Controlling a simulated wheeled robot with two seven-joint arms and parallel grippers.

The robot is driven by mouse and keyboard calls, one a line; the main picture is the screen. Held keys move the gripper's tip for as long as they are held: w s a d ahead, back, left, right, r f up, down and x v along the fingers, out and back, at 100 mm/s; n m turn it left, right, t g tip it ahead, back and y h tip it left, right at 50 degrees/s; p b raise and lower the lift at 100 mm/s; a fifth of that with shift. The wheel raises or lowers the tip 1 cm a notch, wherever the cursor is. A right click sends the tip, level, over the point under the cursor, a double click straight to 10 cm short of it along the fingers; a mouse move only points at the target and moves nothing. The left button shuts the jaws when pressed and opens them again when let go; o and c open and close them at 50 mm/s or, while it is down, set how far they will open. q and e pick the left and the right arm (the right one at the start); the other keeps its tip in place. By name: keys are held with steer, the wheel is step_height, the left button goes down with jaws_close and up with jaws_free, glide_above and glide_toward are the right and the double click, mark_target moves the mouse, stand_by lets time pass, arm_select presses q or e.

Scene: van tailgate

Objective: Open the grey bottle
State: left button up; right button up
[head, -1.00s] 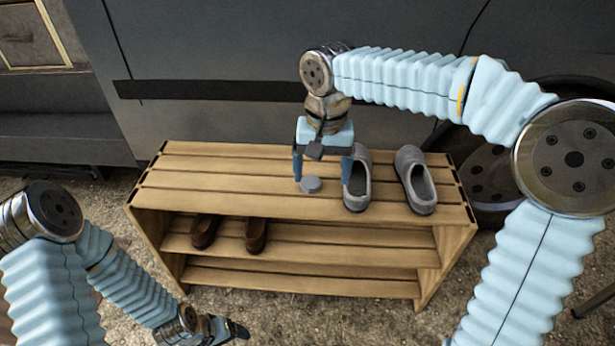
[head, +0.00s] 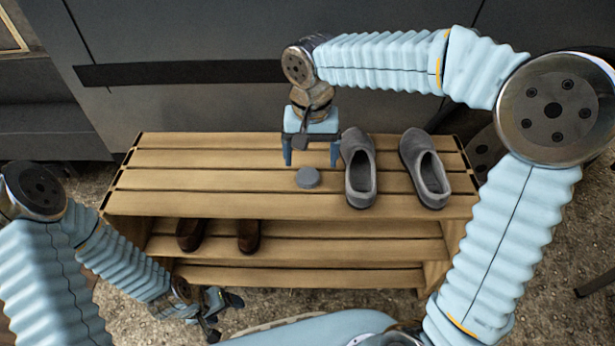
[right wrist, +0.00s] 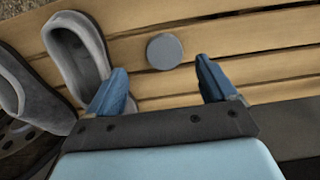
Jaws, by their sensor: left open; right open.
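A small flat round grey piece (head: 307,178), like a cap, lies on the top slats of the wooden shoe bench (head: 220,180). It also shows in the right wrist view (right wrist: 164,51), beyond and between the fingertips. I see no grey bottle body in either view. My right gripper (head: 311,161) is open and empty, just behind and above the grey piece and not touching it. It also shows in the right wrist view (right wrist: 164,82). My left gripper (head: 220,308) is open and low in front of the bench; I see nothing held in it.
Two grey slippers (head: 359,174) (head: 426,172) stand on the bench top, right of the grey piece; one is close to my right gripper. Brown shoes (head: 249,237) sit on the shelf below. A dark van side (head: 200,105) is behind. The left part of the bench top is clear.

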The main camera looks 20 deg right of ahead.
mark_target(308, 175)
steer(key=f, duration=0.3)
steer(key=f+b, duration=0.1)
steer(key=f, duration=0.1)
steer(key=shift+w+a+f, duration=0.2)
steer(key=shift+w+a, duration=0.05)
steer(key=shift+a, duration=0.05)
steer(key=shift+c, duration=0.3)
steer(key=c, duration=1.1)
steer(key=shift+o, duration=0.2)
steer(key=shift+r, duration=0.1)
